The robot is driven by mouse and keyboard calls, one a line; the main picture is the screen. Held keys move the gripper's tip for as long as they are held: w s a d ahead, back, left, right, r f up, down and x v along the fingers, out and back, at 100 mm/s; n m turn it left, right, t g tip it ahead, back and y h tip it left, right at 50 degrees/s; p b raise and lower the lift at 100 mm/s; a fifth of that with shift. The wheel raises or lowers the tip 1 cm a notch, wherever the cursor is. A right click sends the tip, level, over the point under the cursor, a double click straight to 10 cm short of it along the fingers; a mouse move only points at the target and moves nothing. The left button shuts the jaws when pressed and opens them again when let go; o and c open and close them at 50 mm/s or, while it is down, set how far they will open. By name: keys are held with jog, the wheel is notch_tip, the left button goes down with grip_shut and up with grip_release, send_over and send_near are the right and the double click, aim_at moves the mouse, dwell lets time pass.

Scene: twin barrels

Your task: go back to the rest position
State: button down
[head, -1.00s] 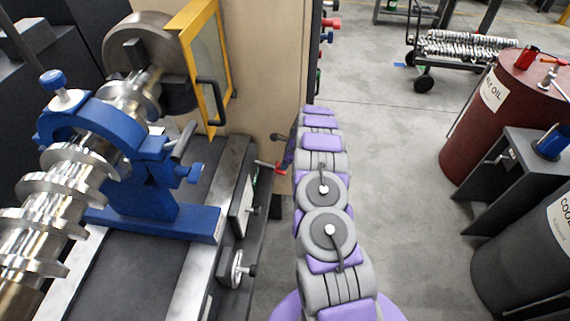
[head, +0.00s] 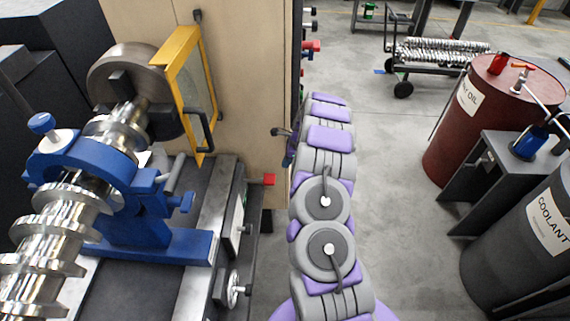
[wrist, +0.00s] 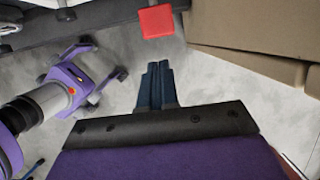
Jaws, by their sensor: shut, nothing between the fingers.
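My gripper (wrist: 155,85) shows in the wrist view, its two dark blue fingers closed together with nothing between them. It points out over the grey floor. In the head view my purple and grey arm runs forward up the middle of the picture, and its links hide most of the gripper. The red oil barrel (head: 455,140) stands on the right with a pump on top. The dark coolant barrel (head: 500,265) stands nearer, at the lower right. My gripper touches neither barrel.
A lathe with a blue steady rest (head: 130,230) and a shiny crankshaft (head: 45,235) fills the left. A red knob (head: 268,179) sticks out near my arm; a red block (wrist: 156,21) shows in the wrist view. A grey stand (head: 500,165) is between the barrels. Floor (head: 400,200) right of my arm is clear.

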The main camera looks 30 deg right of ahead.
jog(key=shift+a, duration=0.1)
dwell(0.7)
jog(key=s+a+r+n+g, duration=0.1)
jog(key=s+a+r+n, duration=0.25)
jog(key=a+r, duration=0.45)
jog(key=s+a+r+n, duration=0.2)
jog(key=a+r+n, duration=0.3)
jog(key=a+r, duration=0.35)
jog(key=s+a+r+n+g, duration=0.1)
jog(key=s+a+r+n, duration=0.35)
jog(key=s, duration=0.25)
jog(key=s+a+r+n+g, duration=0.1)
jog(key=s+a+r+n, duration=0.3)
jog(key=s, duration=0.3)
jog(key=s+r+n+h, duration=0.1)
jog(key=s+n, duration=0.3)
jog(key=s, duration=0.8)
jog(key=s+r+n+g+h, duration=0.1)
jog(key=s+r+n+h, duration=0.1)
jog(key=s, duration=1.1)
jog(key=shift+s+a+r+n, duration=0.25)
jog(key=shift+r+n, duration=0.35)
jog(key=shift+n, duration=0.3)
jog(key=shift+w, duration=0.1)
